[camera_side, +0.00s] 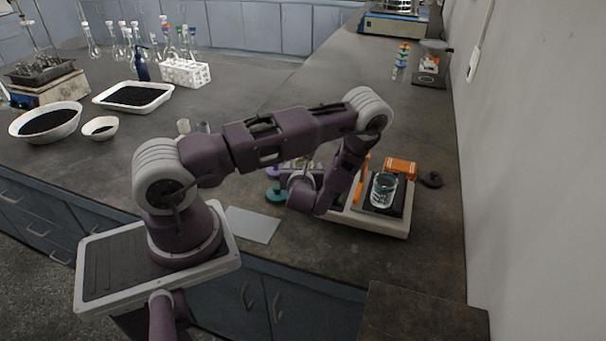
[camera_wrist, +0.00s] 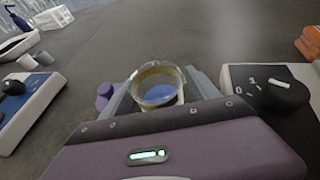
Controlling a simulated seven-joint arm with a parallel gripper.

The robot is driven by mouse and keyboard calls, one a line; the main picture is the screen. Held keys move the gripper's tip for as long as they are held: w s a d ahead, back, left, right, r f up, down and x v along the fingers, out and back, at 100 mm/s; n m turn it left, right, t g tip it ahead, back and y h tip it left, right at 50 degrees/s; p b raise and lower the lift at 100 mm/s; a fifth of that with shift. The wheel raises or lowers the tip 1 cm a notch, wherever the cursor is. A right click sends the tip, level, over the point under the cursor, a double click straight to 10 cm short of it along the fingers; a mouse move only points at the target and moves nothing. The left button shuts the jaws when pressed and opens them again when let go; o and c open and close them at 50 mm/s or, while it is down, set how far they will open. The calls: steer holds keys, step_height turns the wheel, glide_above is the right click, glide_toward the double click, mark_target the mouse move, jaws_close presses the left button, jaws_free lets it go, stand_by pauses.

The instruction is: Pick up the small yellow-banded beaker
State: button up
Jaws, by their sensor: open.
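The small yellow-banded beaker (camera_wrist: 158,86) is clear glass with a yellow ring near its rim. In the wrist view it stands between the two fingers of my gripper (camera_wrist: 163,92), and a blue patch shows inside it. The fingers are spread, one on each side of the beaker. I cannot tell whether either finger touches the glass. The lower part of the beaker is hidden behind the gripper body. In the side view my arm reaches right and bends down, and I cannot make out the fingers or this beaker there.
A larger glass beaker (camera_side: 383,190) stands on a black-topped device (camera_side: 400,226), close to the right of my wrist. An orange block (camera_side: 401,167) lies behind it. A grey flat plate (camera_side: 252,225) lies near the front edge. White trays and glassware stand further back left.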

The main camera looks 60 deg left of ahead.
steer(key=shift+w+a+f, duration=0.1)
steer(key=shift+w+a, duration=0.05)
steer(key=shift+a, duration=0.15)
jaws_close()
step_height(320, 180, up, 10)
stand_by(0.9)
